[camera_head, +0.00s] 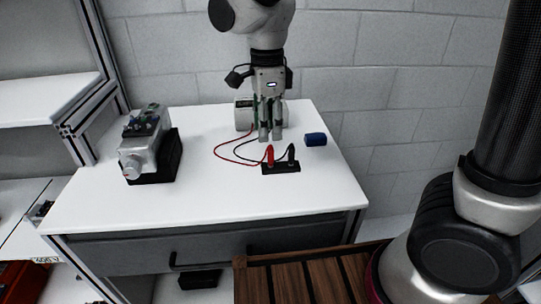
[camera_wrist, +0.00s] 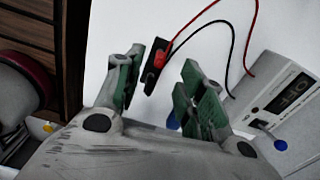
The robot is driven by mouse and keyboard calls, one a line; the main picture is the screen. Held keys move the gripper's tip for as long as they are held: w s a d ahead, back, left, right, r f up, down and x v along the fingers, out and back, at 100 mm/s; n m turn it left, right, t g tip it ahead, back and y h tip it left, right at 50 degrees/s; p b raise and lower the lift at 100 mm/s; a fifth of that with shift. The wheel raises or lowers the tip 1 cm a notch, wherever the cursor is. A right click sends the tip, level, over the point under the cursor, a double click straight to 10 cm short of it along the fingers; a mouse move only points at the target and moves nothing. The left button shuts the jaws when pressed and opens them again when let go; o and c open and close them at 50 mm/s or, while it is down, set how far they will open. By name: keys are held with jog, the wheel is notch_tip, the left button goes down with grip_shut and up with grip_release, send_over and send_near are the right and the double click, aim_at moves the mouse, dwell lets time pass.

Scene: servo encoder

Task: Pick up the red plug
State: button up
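The red plug (camera_head: 270,155) stands upright in the left part of a small black socket block (camera_head: 281,169) on the white table. A red cable curves from it. A black plug (camera_head: 291,153) stands beside it on the right. My gripper (camera_head: 270,138) points down just above and behind the red plug, with nothing between its fingers. In the wrist view, the green-padded fingers of my gripper (camera_wrist: 163,62) are spread apart. The red plug (camera_wrist: 161,57) shows in the gap between them, beyond the tips. I see no contact. The black plug is hard to make out there.
A white device with a display (camera_head: 243,116) stands behind my gripper, joined to the cables. A blue object (camera_head: 316,139) lies right of the block. A metal servo unit (camera_head: 143,155) on a black base stands at left. The table's front (camera_head: 200,215) is clear.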

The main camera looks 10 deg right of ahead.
aim_at(271, 149)
jog(key=shift+m, duration=0.4)
jog(key=shift+f, duration=0.35)
jog(key=f, duration=0.7)
jog(key=shift+w+d, duration=0.15)
jog(key=shift+d, duration=0.25)
jog(key=c, duration=0.9)
